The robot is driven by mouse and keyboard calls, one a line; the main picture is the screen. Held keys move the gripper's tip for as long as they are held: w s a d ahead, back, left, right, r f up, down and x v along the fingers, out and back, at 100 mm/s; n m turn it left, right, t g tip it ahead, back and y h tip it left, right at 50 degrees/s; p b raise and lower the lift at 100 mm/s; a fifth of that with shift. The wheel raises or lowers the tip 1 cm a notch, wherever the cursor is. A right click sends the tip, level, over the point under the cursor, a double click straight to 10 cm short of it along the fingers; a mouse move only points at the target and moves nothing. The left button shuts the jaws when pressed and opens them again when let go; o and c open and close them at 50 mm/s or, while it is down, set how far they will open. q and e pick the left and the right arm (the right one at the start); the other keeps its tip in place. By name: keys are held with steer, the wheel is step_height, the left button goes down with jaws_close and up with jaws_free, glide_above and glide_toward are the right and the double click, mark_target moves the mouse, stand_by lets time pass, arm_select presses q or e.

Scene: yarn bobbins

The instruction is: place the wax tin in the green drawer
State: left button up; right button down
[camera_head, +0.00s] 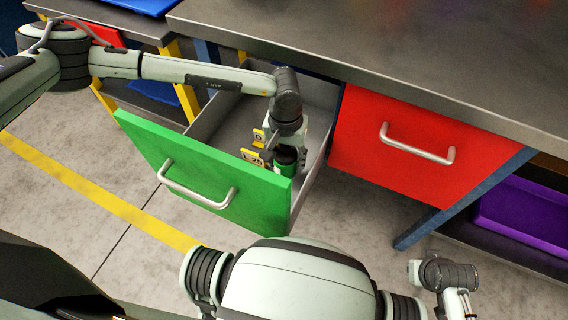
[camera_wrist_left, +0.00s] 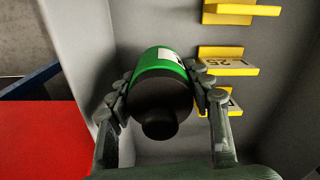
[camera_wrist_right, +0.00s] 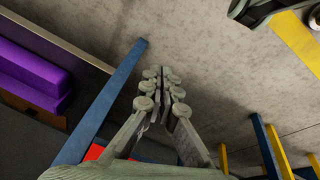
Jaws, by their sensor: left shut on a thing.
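The wax tin, a green cylinder with a pale label and a dark end with a black knob, is between the fingers of my left gripper in the left wrist view (camera_wrist_left: 158,92). In the head view the tin (camera_head: 286,157) is partly covered by the gripper, inside the open green drawer (camera_head: 205,172). My left gripper (camera_head: 284,148) reaches down into the drawer and is shut on the tin. I cannot tell whether the tin touches the drawer floor. My right gripper (camera_wrist_right: 165,76) has its fingers together, empty, over the floor.
Yellow numbered tags (camera_head: 252,157) stand inside the drawer beside the tin; they also show in the left wrist view (camera_wrist_left: 228,62). A closed red drawer (camera_head: 410,150) is to the right, under the grey worktop (camera_head: 400,75). A purple bin (camera_head: 525,215) sits lower right.

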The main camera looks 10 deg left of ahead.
mark_target(285, 167)
arm_select(q)
step_height(285, 167, down, 3)
steer(key=shift+s+r, duration=0.1)
steer(key=shift+r, duration=0.1)
steer(key=shift+f, duration=0.35)
arm_select(e)
steer(key=shift+s+f, duration=0.2)
steer(key=shift+f, duration=0.15)
arm_select(q)
steer(key=shift+f, duration=0.1)
steer(key=o, duration=1.3)
steer(key=shift+c, duration=0.2)
arm_select(e)
steer(key=shift+w+r, duration=0.4)
steer(key=shift+r, duration=0.3)
steer(key=shift+s+f, duration=0.15)
